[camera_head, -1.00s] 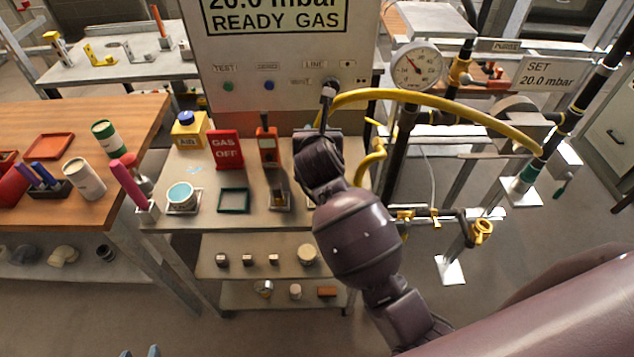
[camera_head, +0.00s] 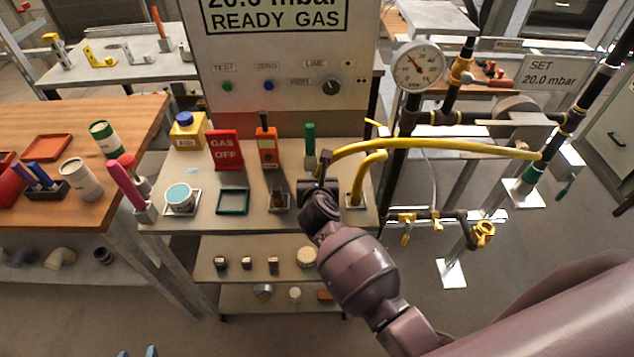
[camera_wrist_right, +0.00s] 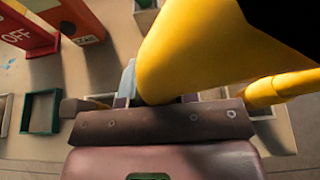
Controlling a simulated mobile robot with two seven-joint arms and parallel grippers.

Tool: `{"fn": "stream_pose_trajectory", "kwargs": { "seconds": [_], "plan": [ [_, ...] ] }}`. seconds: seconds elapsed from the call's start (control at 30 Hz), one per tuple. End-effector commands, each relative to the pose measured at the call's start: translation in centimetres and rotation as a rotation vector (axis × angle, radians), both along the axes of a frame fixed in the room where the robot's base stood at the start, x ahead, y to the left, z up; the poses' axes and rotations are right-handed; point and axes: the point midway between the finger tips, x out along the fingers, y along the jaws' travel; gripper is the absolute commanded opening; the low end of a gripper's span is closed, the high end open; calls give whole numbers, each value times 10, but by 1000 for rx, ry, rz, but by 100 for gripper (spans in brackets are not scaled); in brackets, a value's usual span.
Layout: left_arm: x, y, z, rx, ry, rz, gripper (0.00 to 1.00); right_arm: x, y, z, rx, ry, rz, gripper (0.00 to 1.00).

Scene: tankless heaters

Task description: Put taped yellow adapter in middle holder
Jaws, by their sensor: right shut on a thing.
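My right gripper (camera_head: 322,182) is shut on the end of a yellow hose-like adapter (camera_head: 435,147), above the front right part of the bench. From the gripper it arches right to the pipework. In the right wrist view the yellow adapter (camera_wrist_right: 185,50) fills the space above the gripper; I cannot make out its tape. A second yellow hose (camera_head: 367,172) stands in the right holder (camera_head: 356,203). A left holder (camera_head: 280,203) shows beside my gripper. The spot between them is mostly hidden by my gripper. Two pale blue tips (camera_head: 136,353), apart, at the bottom edge look like my left gripper's.
A green-topped upright item (camera_head: 310,148) stands just behind my gripper. An orange device (camera_head: 267,148), a red GAS OFF sign (camera_head: 224,150) and a green tray (camera_head: 232,202) are to the left. The control panel (camera_head: 285,60) rises behind; a gauge (camera_head: 418,66) is at right.

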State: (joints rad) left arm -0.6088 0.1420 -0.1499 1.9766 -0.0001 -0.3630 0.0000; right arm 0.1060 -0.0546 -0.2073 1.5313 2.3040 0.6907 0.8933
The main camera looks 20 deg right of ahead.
Motion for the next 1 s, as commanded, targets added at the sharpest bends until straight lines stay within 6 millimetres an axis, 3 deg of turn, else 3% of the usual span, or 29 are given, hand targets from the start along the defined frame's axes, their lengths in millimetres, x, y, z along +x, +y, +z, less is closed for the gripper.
{"fn": "stream_pose_trajectory", "kwargs": {
  "seconds": [0.47,0.5,0.63,1.0],
  "plan": [
    [2,-1,-1,-1,-5,-1,46,0,0,-7,0,-1,0,1],
    [2,-1,0,-1,-5,-1,46,0,0,-8,0,-1,0,30],
    [2,-1,0,-1,-5,-1,46,0,0,-7,-1,-1,0,50],
    [2,-1,3,-1,-6,-1,46,0,0,-3,-1,-2,1,53]
  ]
}}
